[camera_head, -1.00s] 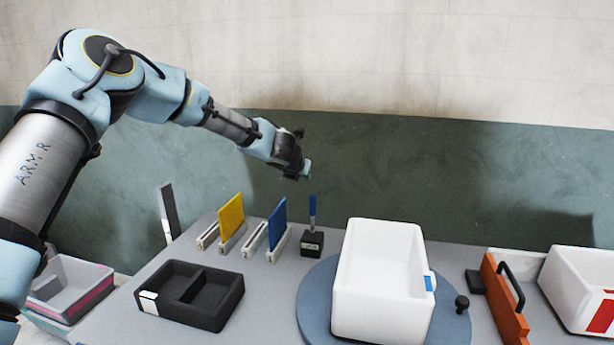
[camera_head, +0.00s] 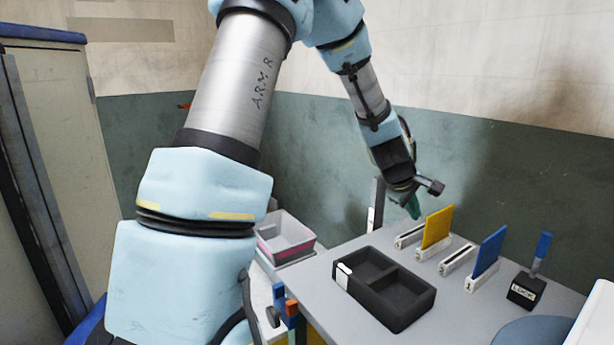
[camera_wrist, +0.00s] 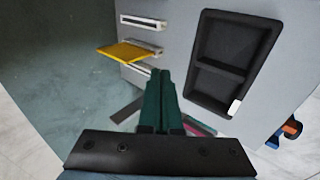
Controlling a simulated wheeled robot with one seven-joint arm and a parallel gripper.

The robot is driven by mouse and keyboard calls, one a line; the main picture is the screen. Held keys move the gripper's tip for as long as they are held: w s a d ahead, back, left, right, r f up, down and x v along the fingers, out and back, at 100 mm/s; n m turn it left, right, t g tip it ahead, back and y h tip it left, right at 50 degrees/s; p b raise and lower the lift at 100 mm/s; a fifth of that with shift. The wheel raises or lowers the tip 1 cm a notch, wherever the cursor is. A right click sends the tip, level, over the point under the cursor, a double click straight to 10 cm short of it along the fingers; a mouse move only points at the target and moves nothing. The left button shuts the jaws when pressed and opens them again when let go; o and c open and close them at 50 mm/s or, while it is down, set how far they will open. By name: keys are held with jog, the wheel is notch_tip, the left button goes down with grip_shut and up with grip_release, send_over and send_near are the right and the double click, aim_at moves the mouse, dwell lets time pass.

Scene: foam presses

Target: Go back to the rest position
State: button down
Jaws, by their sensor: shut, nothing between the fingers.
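My gripper (camera_head: 413,208) hangs above the back left part of the grey table in the head view, near the slotted holders. In the wrist view its two green fingers (camera_wrist: 160,98) lie together, with nothing between them. The yellow card (camera_head: 437,228) stands in a white slotted holder just right of my gripper in the head view; it also shows in the wrist view (camera_wrist: 128,52). My gripper appears apart from the card and the table.
A black two-compartment tray (camera_head: 386,318) lies on the table (camera_head: 330,262). A blue card (camera_head: 489,250) and a LOCK block (camera_head: 525,290) stand to the right. Stacked bins (camera_head: 285,236) are left of the table. A grey upright post (camera_head: 377,200) stands behind the tray.

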jog(key=s+a+f+m+g+y, duration=0.1)
jog(key=s+a, duration=0.4)
jog(key=a, duration=0.6)
jog(key=s+a+f+m+g+y+b, duration=0.1)
jog(key=s+a+m, duration=0.3)
jog(key=a, duration=0.7)
jog(key=s+a+f+m+g+y+b, duration=0.1)
jog(key=s+a, duration=0.5)
jog(key=a, duration=0.6)
jog(key=m+y, duration=0.1)
jog(key=y, duration=0.1)
jog(key=shift+m+y, duration=0.3)
jog(key=shift+m, duration=0.1)
